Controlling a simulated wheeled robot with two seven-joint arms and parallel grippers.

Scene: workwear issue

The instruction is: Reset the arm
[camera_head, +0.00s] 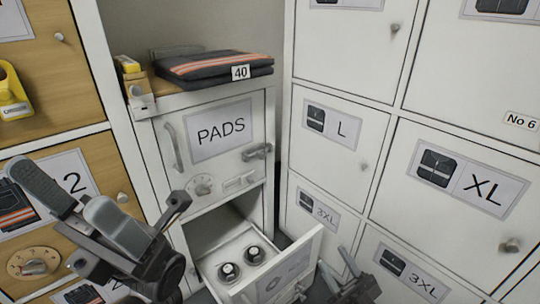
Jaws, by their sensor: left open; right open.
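My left gripper (88,212) is at the lower left, in front of the wooden locker doors. Its two grey fingers are apart with nothing seen between them. My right gripper (338,276) shows only partly at the bottom edge, just right of the open drawer (305,262). Its fingers are apart and no object shows between them. The drawer, below the PADS door (212,130), is pulled out. Two round black-and-white items (229,271) lie inside it.
The PADS door is shut, with a handle, dial and latch. Folded dark clothing (215,66) tagged 40 lies on the cabinet top beside a yellow item (130,68). White lockers (343,140) marked L, XL and 3XL stand right. A yellow object (12,95) hangs at left.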

